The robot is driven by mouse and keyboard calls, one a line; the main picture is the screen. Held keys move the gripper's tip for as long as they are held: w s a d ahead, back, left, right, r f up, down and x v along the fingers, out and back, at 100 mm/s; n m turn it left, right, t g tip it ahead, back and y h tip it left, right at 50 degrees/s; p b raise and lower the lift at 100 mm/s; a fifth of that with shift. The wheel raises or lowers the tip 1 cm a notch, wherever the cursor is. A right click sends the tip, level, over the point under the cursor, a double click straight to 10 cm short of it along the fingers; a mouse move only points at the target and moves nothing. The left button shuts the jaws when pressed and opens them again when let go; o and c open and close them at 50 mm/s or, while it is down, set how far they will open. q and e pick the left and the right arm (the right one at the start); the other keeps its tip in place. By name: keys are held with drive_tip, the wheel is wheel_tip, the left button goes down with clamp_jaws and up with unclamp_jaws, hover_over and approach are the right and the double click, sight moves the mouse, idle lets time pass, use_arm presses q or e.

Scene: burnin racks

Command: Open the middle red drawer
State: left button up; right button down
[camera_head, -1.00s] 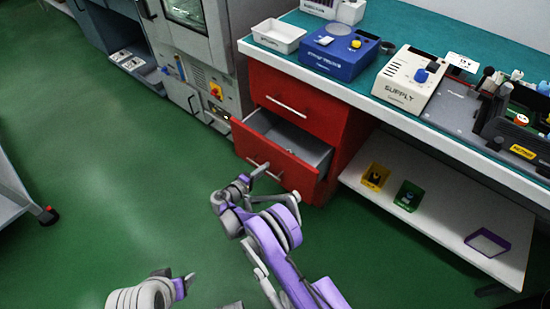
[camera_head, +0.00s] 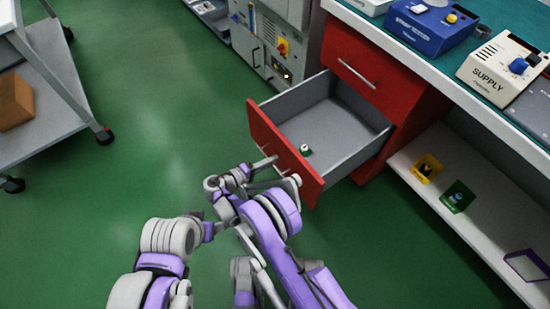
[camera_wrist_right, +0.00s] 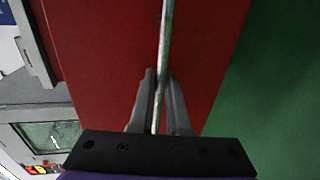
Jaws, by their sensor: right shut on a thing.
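The red drawer (camera_head: 283,147) below the top drawer is pulled well out of its red cabinet, showing a grey inside. A small white-and-green item (camera_head: 305,150) lies in it near the front. My right gripper (camera_head: 268,163) is at the drawer's front. In the right wrist view its fingers (camera_wrist_right: 160,104) are shut on the metal handle bar (camera_wrist_right: 166,35), against the red drawer front (camera_wrist_right: 100,60). My left gripper (camera_head: 220,228) is low in the head view, apart from the drawer; its fingers are too unclear to tell.
The closed top drawer (camera_head: 378,75) is above. A white shelf (camera_head: 470,190) with small yellow and green bins stands to the right. A grey machine (camera_head: 270,45) is behind. A wheeled cart (camera_head: 60,90) stands at left. Green floor (camera_head: 150,130) is clear between.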

use_arm(q)
drive_tip(key=shift+s+a, duration=0.1)
drive_tip(key=shift+a, duration=0.05)
use_arm(e)
drive_tip(key=shift+s+a, duration=0.15)
drive_tip(key=shift+a, duration=0.15)
drive_tip(key=c, duration=0.9)
unclamp_jaws()
